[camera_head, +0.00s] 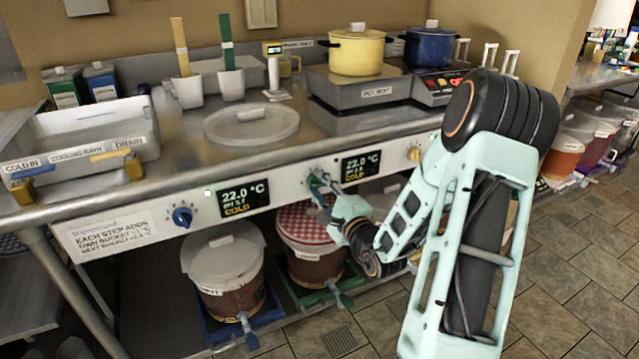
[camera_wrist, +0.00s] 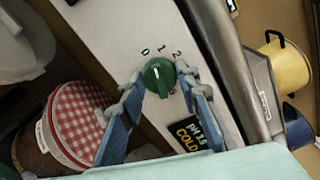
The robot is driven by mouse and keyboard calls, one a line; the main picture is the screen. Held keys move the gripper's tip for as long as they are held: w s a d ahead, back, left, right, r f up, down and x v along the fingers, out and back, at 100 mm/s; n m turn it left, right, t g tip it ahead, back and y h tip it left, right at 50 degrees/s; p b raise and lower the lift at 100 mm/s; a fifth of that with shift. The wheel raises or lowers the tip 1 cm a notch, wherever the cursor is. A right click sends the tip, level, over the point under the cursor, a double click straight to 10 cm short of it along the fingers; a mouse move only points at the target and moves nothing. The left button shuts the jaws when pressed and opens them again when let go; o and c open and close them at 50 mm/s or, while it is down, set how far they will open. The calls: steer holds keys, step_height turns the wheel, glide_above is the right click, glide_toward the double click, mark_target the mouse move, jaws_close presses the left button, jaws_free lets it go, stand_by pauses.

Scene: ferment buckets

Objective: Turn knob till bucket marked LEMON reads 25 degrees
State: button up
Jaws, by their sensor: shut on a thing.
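The green knob (camera_wrist: 158,78) is on the white front panel, with marks 0, 1 and 2 beside it; its white line points roughly between 0 and 1. My gripper (camera_wrist: 163,82) has one finger on each side of it and is shut on it. In the head view my gripper (camera_head: 319,182) hides most of the knob.
A blue knob (camera_head: 182,216) sits left, beside another display (camera_head: 243,199) reading 22.0 °C, COLD. Under it is a white-lidded bucket (camera_head: 225,275) with a blue tap. A yellow knob (camera_head: 414,153) is to the right.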

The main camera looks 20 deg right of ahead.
steer(key=m+p, duration=0.2)
steer(key=m, duration=0.2)
steer(key=shift+r+m, duration=0.1)
steer(key=shift+m, duration=0.3)
steer(key=m+p, duration=0.3)
steer(key=m, duration=0.1)
steer(key=shift+m, duration=0.3)
steer(key=m+p, duration=0.3)
steer(key=m, duration=0.1)
steer(key=shift+m+p, duration=1.65)
steer(key=shift+m, duration=0.65)
steer(key=o, duration=1.2)
steer(key=shift+c, duration=0.2)
steer(key=shift+s, duration=0.1)
